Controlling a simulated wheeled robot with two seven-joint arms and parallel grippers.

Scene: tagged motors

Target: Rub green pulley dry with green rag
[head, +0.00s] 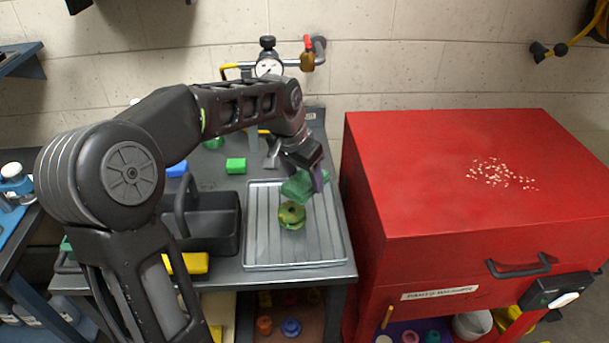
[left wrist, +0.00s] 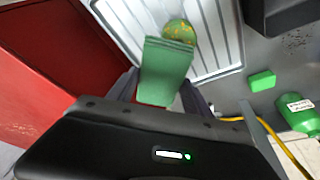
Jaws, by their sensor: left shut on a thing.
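The green pulley (head: 292,215), with yellowish patches on it, lies on the ribbed metal drain tray (head: 325,248). It also shows in the left wrist view (left wrist: 180,31), partly covered by the rag. My left gripper (head: 305,178) is shut on the green rag (head: 298,187) just behind the pulley, above the tray. In the left wrist view the rag (left wrist: 165,72) hangs out from between the fingers and overlaps the pulley's edge. I cannot tell whether they touch. My right gripper is in neither view.
A red parts washer (head: 430,225) stands right of the bench. Left of the tray is a dark caddy with a handle (head: 224,232). Behind it lie a green block (head: 236,165) and a blue block (head: 177,170). A yellow object (head: 186,264) lies at the front. A gauge (head: 268,67) is at the back.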

